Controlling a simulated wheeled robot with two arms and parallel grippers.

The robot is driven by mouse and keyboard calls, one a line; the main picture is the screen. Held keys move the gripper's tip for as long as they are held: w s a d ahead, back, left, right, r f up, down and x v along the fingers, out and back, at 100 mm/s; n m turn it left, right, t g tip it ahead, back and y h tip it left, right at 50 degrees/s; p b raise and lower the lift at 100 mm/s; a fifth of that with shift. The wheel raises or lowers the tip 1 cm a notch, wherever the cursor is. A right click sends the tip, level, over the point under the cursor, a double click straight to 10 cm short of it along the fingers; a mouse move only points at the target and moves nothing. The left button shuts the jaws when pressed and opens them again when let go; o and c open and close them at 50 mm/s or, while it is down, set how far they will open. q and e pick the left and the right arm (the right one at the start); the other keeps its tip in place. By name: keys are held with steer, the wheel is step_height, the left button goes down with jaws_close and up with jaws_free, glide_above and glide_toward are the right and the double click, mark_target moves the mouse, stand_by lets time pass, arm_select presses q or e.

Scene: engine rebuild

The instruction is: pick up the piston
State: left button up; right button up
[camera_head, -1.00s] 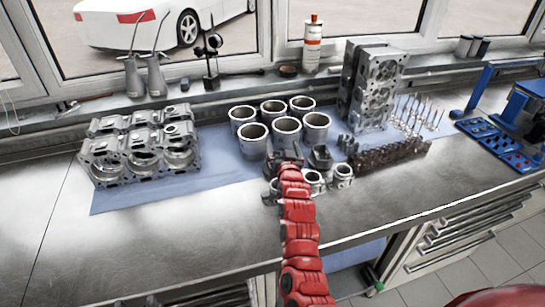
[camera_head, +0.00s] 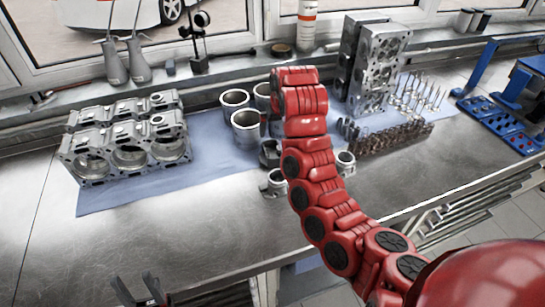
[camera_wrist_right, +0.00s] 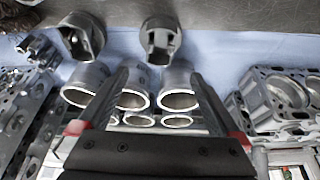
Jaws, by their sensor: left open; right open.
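Metal pistons lie on the blue mat near the bench's front. In the head view one piston (camera_head: 275,184) shows left of my red right arm and another piston (camera_head: 345,162) shows right of it. The arm hides what lies between. The right wrist view shows one piston (camera_wrist_right: 160,40) at top centre, beyond the fingertips, and another piston (camera_wrist_right: 81,38) further left. My left gripper (camera_head: 140,290) is open and empty at the bottom left, away from the pistons.
Cylinder liners (camera_head: 247,128) stand behind the pistons, partly covered by my arm. The engine block (camera_head: 125,150) is at left, the cylinder head (camera_head: 378,70) and crankshaft (camera_head: 392,138) at right. The front left bench top (camera_head: 200,235) is clear.

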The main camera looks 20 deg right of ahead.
steer(key=p, duration=0.4)
glide_toward(272, 153)
steer(key=shift+w+f, duration=0.2)
steer(key=shift+f, duration=0.3)
steer(key=shift+w+f+p, duration=0.2)
steer(key=shift+f+p, duration=0.25)
steer(key=shift+p, duration=0.3)
steer(key=shift+p+x, duration=0.55)
steer(key=shift+x, duration=1.65)
jaws_close()
